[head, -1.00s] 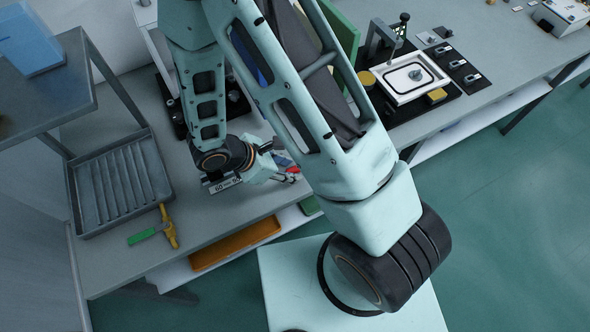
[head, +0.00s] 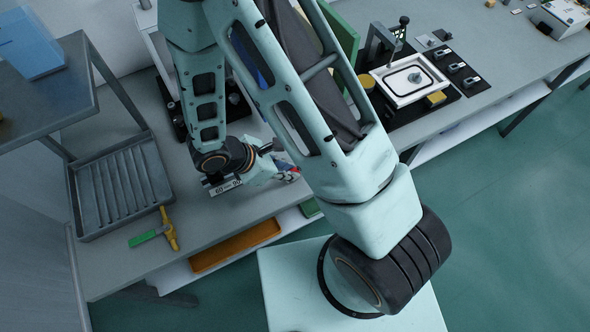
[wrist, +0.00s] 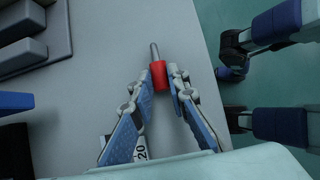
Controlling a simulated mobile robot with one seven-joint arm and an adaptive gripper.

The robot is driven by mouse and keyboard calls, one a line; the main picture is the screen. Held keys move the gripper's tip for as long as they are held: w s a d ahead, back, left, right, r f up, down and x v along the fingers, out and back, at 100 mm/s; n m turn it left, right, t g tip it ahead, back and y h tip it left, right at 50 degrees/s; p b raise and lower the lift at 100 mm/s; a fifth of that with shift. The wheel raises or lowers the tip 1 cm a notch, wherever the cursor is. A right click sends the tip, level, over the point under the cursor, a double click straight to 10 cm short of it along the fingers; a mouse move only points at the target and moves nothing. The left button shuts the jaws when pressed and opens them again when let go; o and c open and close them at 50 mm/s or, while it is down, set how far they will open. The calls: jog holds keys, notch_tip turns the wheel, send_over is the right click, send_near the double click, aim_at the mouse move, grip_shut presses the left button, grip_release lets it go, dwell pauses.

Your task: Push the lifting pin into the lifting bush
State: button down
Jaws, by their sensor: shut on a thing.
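My gripper (wrist: 161,85) is shut on a red pin with a grey metal shank, which I take to be the lifting pin (wrist: 159,76). The red body sits between the blue-padded fingertips, and the shank points away from the gripper, over the grey bench in the wrist view. In the head view my gripper (head: 288,172) is low over the front of the bench, partly covered by my own arm, and the pin is hard to make out. I cannot identify the lifting bush in either view; my arm hides part of the bench.
A ribbed grey tray (head: 80,205) and a green-and-yellow tool (head: 168,232) lie left on the bench. A dark fixture with a white frame (head: 400,97) stands at the back right. An orange tray (head: 235,246) sits below the bench edge. Dark blocks (wrist: 25,55) show left in the wrist view.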

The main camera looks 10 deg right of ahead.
jog(key=shift+r+p, duration=1.75)
jog(key=shift+r, duration=1.05)
jog(key=c, duration=2.6)
grip_release()
grip_shut()
